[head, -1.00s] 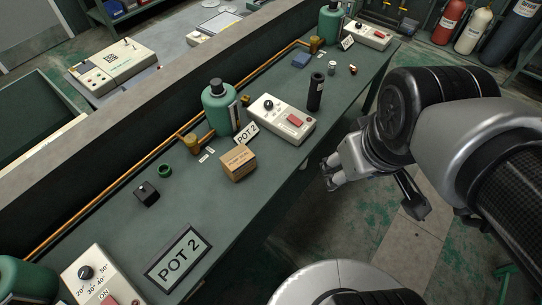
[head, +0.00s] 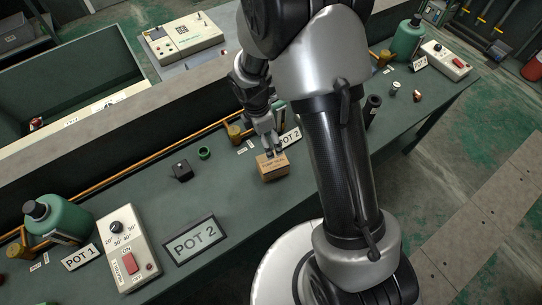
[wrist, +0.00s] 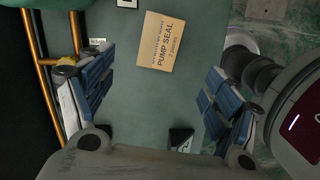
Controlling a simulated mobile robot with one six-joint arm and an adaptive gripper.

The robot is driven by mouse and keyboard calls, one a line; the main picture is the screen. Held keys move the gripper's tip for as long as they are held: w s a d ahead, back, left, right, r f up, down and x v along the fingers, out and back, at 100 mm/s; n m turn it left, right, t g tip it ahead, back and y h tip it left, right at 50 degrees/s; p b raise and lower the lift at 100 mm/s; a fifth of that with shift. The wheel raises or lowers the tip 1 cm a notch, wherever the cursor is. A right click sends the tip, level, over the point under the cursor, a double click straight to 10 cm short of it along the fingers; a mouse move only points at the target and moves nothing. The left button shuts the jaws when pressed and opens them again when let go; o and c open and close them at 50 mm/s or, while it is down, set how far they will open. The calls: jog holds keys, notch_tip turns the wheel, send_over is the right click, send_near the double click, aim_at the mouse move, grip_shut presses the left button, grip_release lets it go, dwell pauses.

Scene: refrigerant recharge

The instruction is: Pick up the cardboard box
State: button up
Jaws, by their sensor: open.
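The cardboard box (head: 272,168) is small and brown and sits on the green bench, in front of the upright POT 2 card. In the wrist view the box (wrist: 169,41) reads "PUMP SEAL" and lies slightly tilted in the picture, ahead of the fingers. My gripper (head: 268,146) is above the box, at its back edge in the head view. Its two blue-padded fingers (wrist: 160,93) are spread wide with nothing between them. My forearm hides part of the bench to the right of the box.
A black cube (head: 182,171) and a green ring (head: 204,153) stand left of the box. A copper pipe (head: 150,163) with a brass valve (head: 236,133) runs along the back. A black cylinder (head: 372,110) stands to the right.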

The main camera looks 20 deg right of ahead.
aim_at(272, 160)
jog(key=f+b, duration=0.1)
jog(key=f, duration=0.2)
jog(key=d+f+b, duration=0.1)
jog(key=f, duration=0.3)
jog(key=f+b, duration=0.1)
jog(key=f, duration=0.2)
jog(key=shift+w+d+f, duration=0.1)
jog(key=shift+d+f, duration=0.2)
jog(key=shift+f, duration=0.05)
jog(key=shift+d+f+b, duration=0.15)
jog(key=shift+f+b, duration=0.85)
jog(key=shift+f, duration=1.65)
jog(key=shift+f, duration=0.25)
jog(key=shift+c, duration=0.4)
jog(key=c, duration=1.2)
jog(key=shift+c, duration=0.4)
jog(key=shift+r, duration=0.15)
